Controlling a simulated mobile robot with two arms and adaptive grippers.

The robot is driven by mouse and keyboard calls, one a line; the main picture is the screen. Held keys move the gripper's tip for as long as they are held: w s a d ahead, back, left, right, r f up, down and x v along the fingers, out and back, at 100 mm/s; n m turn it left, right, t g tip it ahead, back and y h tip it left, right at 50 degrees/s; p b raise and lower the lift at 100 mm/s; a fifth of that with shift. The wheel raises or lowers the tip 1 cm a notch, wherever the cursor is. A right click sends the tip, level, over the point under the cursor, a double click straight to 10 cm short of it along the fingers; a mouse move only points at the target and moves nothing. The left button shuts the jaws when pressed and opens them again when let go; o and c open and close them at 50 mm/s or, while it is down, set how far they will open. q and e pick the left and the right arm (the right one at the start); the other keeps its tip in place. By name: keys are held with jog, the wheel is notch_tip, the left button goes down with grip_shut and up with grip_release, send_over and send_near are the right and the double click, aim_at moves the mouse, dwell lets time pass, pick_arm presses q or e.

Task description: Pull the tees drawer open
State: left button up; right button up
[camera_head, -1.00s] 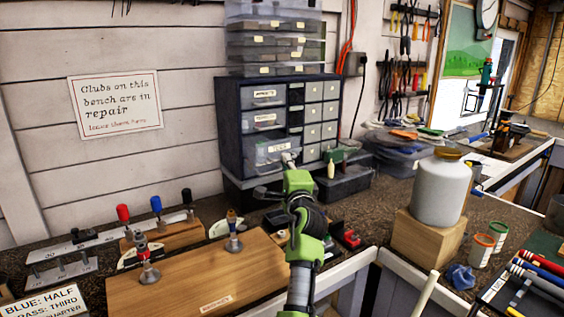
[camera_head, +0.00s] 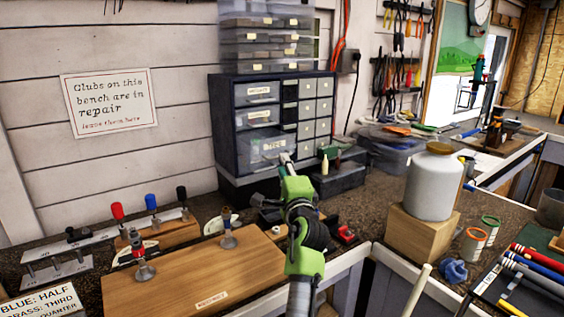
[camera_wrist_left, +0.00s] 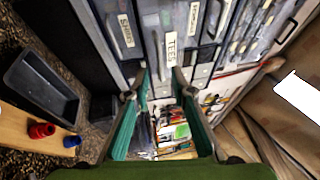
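The tees drawer (camera_head: 262,147) is the lowest clear drawer in the left column of the dark cabinet, with a white TEES label. In the left wrist view the tees drawer (camera_wrist_left: 171,44) is at the upper middle, beside other labelled drawers. My left gripper (camera_head: 286,157) is at the lower right of the drawer's front. In the left wrist view my left gripper (camera_wrist_left: 160,74) has its fingertips apart, close to the drawer front, with nothing seen clamped between them. I cannot tell whether they touch it. My right gripper is not in view.
The dark cabinet (camera_head: 222,115) stands at the back of the bench. A dark box (camera_head: 338,178) and a cream bottle (camera_head: 324,165) stand to its right. A wooden board (camera_head: 190,275) lies front left. A white jar (camera_head: 431,185) stands on a wood block at right.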

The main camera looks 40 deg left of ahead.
pick_arm(q)
jog(key=v, duration=0.3)
jog(key=shift+s+d, duration=0.2)
jog(key=shift+d, duration=0.1)
dwell(0.3)
